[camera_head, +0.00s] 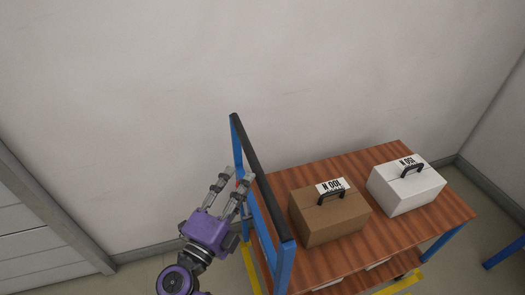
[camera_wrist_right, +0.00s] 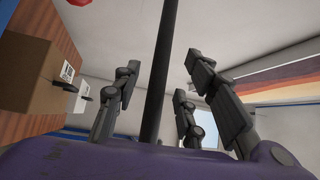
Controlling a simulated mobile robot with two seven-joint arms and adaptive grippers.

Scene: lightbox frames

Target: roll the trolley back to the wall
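The trolley (camera_head: 365,165) has a reddish-brown wooden top, blue legs and a blue push frame with a black handle bar (camera_head: 259,172) at its left end. My right gripper (camera_head: 235,175) is open beside the handle. In the right wrist view, the black bar (camera_wrist_right: 157,85) runs between the spread fingers of this gripper (camera_wrist_right: 160,72); I cannot tell whether any finger touches it. A brown box (camera_head: 328,215) and a white box (camera_head: 406,187), each with a black handle and label, stand on the trolley's top. My left gripper is not in view.
The pale wall (camera_head: 260,70) stands behind the trolley, with a grey skirting along the floor. Yellow tape (camera_head: 400,285) marks the floor around the trolley. A light slatted cabinet (camera_head: 40,235) stands at left, and a blue leg (camera_head: 503,252) shows at right.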

